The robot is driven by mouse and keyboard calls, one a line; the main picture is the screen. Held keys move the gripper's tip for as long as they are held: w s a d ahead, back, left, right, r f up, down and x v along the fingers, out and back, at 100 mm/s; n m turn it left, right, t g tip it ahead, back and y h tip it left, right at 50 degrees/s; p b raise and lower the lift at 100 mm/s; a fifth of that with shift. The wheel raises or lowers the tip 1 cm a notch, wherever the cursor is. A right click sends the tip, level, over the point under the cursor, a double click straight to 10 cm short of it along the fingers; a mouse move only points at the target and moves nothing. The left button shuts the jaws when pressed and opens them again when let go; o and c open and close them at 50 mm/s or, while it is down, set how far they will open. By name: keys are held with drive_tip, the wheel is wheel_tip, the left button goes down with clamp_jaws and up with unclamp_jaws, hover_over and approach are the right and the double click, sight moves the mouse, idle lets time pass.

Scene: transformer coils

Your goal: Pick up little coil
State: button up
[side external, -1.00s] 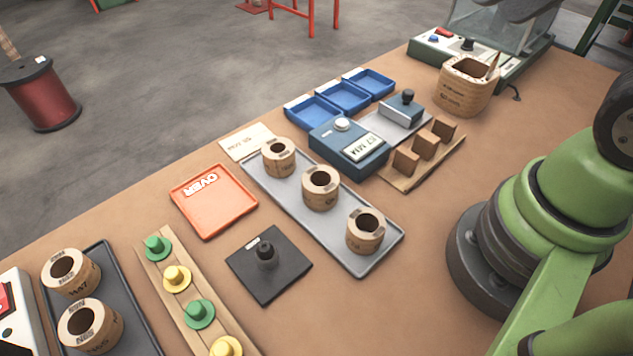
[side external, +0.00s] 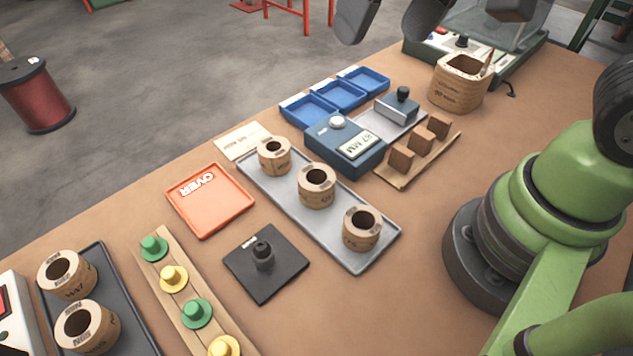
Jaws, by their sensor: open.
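Three tan ring-shaped coils stand upright in a row on a long grey tray (side external: 291,228). The far coil (side external: 275,156) looks smallest, the middle coil (side external: 316,187) looks larger, and the near coil (side external: 361,229) stands at the tray's right end. Two more coils, one behind (side external: 67,274) and one in front (side external: 87,328), sit on a dark tray (side external: 104,262) at the lower left. My gripper (side external: 388,28) shows at the top edge as two dark fingers, apart and empty. It hangs high above the table's far side, clear of every coil.
A blue gauge box (side external: 345,147) stands close behind the grey tray. An orange tray (side external: 210,200) and a black plate with a knobbed post (side external: 264,265) lie to its left. Wooden blocks (side external: 420,138) and blue bins (side external: 338,96) are beyond. Bare table lies in front.

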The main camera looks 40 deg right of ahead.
drive_tip(key=w+a+f+n+g+h, duration=0.1)
drive_tip(key=w+a+f+n+g, duration=0.2)
drive_tip(key=f, duration=0.6)
hover_over(316, 181)
drive_tip(key=s+a, duration=0.2)
drive_tip(key=shift+g+h, duration=0.3)
drive_tip(key=f, duration=0.9)
drive_tip(key=shift+w+d+f, duration=0.15)
drive_tip(key=shift+d+f, duration=0.05)
drive_tip(key=shift+f, duration=0.15)
drive_tip(key=shift+w+d+f, duration=0.15)
drive_tip(key=shift+f, duration=1.35)
drive_tip(key=shift+w+d+f, duration=0.1)
drive_tip(key=shift+f, duration=1.4)
drive_tip(key=c, duration=1.1)
drive_tip(key=shift+o, duration=0.2)
drive_tip(key=shift+r, duration=0.1)
